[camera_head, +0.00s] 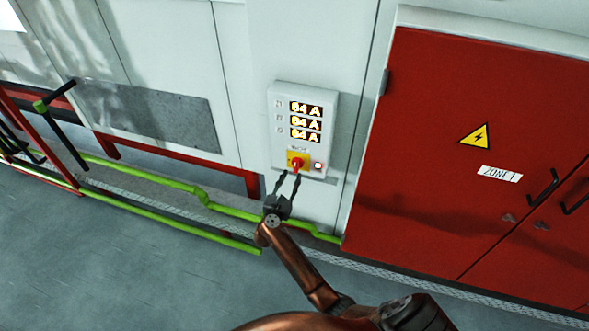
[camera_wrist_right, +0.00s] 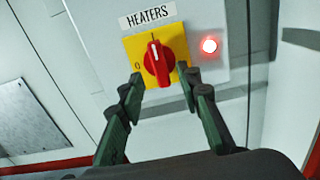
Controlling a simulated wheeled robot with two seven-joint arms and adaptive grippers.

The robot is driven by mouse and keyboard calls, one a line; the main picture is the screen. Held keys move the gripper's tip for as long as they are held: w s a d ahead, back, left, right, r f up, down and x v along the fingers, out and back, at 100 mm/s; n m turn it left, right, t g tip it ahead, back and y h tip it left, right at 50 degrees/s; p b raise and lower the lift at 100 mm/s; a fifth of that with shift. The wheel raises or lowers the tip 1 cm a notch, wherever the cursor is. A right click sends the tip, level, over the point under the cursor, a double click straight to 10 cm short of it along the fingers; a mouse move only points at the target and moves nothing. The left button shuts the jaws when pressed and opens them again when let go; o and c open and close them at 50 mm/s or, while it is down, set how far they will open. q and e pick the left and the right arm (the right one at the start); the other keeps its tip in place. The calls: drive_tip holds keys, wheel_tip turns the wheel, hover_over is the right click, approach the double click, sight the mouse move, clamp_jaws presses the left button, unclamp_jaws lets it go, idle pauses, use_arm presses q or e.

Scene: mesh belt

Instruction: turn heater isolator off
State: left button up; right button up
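The heater isolator is a red rotary knob (camera_wrist_right: 157,64) on a yellow square plate (camera_wrist_right: 130,48) under a "HEATERS" label (camera_wrist_right: 147,16). Its white pointer line stands about upright; a "0" shows at the plate's left. In the head view the knob (camera_head: 296,163) is low on a white wall panel (camera_head: 330,140). My right gripper (camera_head: 289,175) is open just below the knob. In the right wrist view its fingers (camera_wrist_right: 165,84) are spread apart, one at each side below the knob, with nothing between them. My left gripper is not in view.
A lit red lamp (camera_wrist_right: 209,45) sits right of the knob. Three displays (camera_head: 306,121) on the panel read 64 A. Red cabinet doors (camera_head: 430,150) marked ZONE 1 stand to the right. Green pipes (camera_head: 160,175) run low along the wall at left. The grey floor (camera_head: 100,270) is open.

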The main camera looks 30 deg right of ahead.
sight(295, 168)
drive_tip(key=shift+x, duration=2.6)
drive_tip(key=shift+c, duration=0.5)
clamp_jaws()
